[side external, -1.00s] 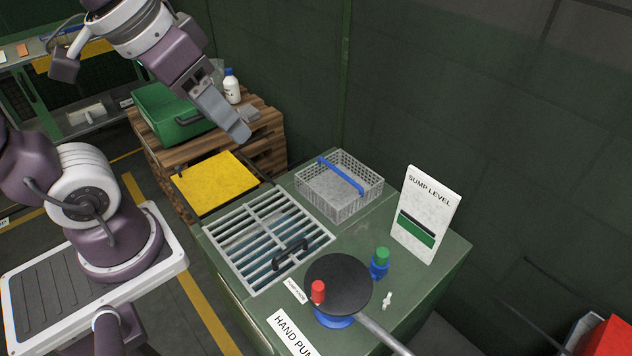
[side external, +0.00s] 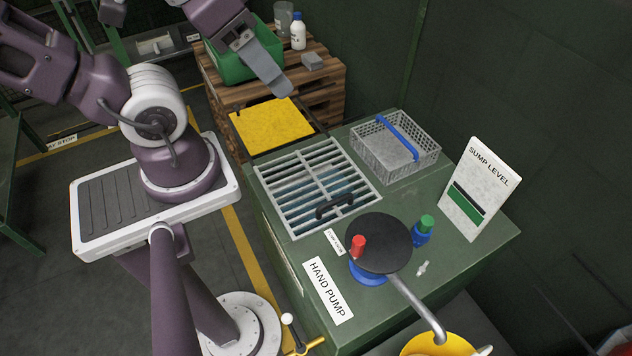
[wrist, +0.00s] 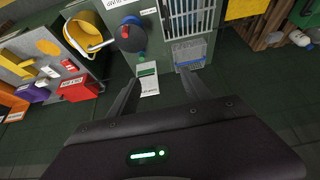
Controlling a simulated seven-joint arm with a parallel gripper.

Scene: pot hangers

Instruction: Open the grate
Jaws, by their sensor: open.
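The grate (side external: 316,182) is a pale slatted panel lying flat and shut in the top of a green cabinet (side external: 450,240). Its black handle (side external: 334,203) is on the side near the pump. In the wrist view the grate (wrist: 187,18) shows at the top edge, partly cut off. My gripper (side external: 281,88) is high up, above and behind the grate in the side view, apart from it and its handle. In the wrist view my gripper (wrist: 158,77) has its two fingers spread with nothing between them.
A wire basket (side external: 395,150) with a blue handle stands beside the grate. A black round pump top (side external: 380,240) with a red knob, a green-capped blue part and a sump level sign (side external: 480,185) stand nearby. A yellow panel (side external: 270,125) and a green crate lie behind.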

